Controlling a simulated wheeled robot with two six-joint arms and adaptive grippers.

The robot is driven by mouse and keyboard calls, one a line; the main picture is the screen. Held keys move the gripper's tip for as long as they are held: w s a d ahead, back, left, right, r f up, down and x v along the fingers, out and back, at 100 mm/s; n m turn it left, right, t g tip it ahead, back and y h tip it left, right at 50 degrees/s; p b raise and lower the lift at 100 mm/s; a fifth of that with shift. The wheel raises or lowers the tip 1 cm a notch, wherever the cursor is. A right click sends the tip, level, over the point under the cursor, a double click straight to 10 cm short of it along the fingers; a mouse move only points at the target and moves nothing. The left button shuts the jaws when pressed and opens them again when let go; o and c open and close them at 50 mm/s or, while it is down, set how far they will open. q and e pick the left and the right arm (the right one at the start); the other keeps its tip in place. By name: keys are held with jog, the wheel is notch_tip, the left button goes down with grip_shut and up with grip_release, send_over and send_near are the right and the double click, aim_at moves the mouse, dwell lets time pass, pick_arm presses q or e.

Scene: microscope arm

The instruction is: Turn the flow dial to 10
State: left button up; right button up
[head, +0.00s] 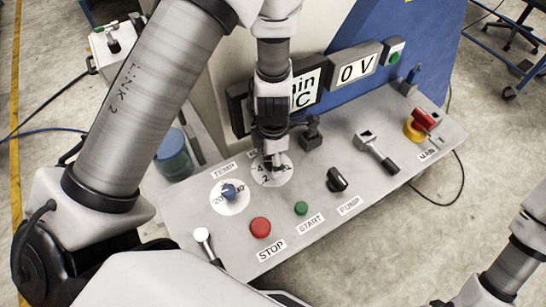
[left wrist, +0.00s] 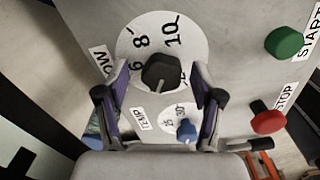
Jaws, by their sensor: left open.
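The flow dial is a black knob (left wrist: 162,72) on a white numbered disc (left wrist: 200,42). In the left wrist view 6, 8 and 10 show on the disc, and a light mark on the knob faces down and slightly left, away from the 10. The disc also shows in the head view (head: 287,174), its knob largely hidden by my gripper. My left gripper (head: 272,160) is over the dial. In the left wrist view its open fingers (left wrist: 161,78) are on either side of the knob, with gaps visible; I cannot tell their height. My right gripper is not in view.
The blue TEMP knob (head: 229,191) sits close beside the dial. The red STOP button (head: 260,228), green START button (head: 301,208) and black PUMP knob (head: 337,179) are nearby. A display (head: 355,65) reading 0 V stands behind the panel.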

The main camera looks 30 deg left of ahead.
pick_arm(q)
jog(key=shift+s+d+r, duration=0.1)
jog(key=c, duration=1.1)
jog(key=shift+c, duration=0.2)
jog(key=shift+s, duration=0.1)
